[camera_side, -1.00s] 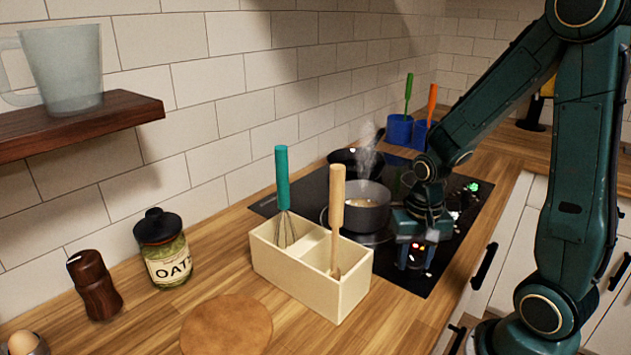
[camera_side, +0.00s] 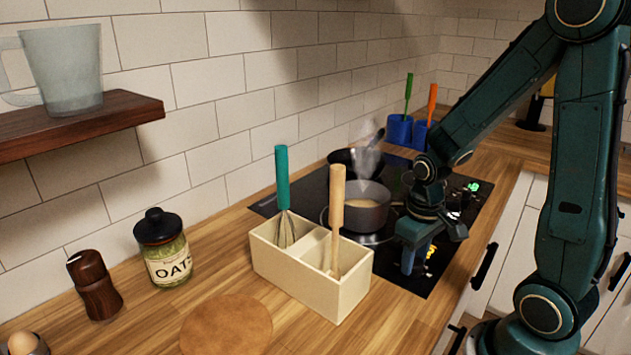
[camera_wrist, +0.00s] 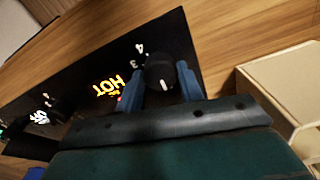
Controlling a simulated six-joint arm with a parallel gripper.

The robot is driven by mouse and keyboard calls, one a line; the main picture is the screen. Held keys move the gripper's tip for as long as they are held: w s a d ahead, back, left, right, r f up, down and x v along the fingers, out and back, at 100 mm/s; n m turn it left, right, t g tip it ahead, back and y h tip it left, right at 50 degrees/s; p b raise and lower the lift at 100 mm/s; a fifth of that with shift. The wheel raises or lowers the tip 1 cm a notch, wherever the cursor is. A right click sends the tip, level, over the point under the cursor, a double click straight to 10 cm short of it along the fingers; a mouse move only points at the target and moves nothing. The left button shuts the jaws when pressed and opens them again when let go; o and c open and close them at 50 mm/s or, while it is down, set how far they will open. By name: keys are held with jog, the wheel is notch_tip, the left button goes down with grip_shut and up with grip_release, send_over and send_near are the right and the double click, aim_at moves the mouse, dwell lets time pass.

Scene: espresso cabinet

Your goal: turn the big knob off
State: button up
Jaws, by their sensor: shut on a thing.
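The big knob (camera_wrist: 160,73) is black with a short white mark and shows between my two blue fingers in the wrist view. My gripper (camera_wrist: 162,84) is shut on it, one finger on each side. In the side view my gripper (camera_side: 418,262) is low over the front of the black cooktop (camera_side: 386,280), and it hides the knob there. Printed numbers 3 and 4 show beside the knob. A lit amber HOT sign (camera_wrist: 108,86) glows next to it.
A steaming grey pot (camera_side: 366,215) and a dark pan (camera_side: 342,157) stand on the cooktop. A cream utensil box (camera_side: 303,274) with a whisk and a wooden-handled tool stands close left of my gripper.

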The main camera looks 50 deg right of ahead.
dwell(0.4)
jog(key=o, duration=1)
jog(key=shift+r, duration=0.2)
jog(key=shift+r, duration=6.75)
jog(key=shift+s+a+r+n+t, duration=0.35)
jog(key=shift+s+a+r+t, duration=0.55)
jog(key=shift+a, duration=0.5)
jog(key=shift+s+a+r+n+t, duration=0.4)
jog(key=shift+s+a+r+t, duration=0.4)
jog(key=shift+a, duration=0.65)
jog(key=shift+s+a+r+n+t, duration=0.35)
jog(key=shift+s+a+r+t, duration=0.3)
jog(key=shift+s+a+t, duration=0.6)
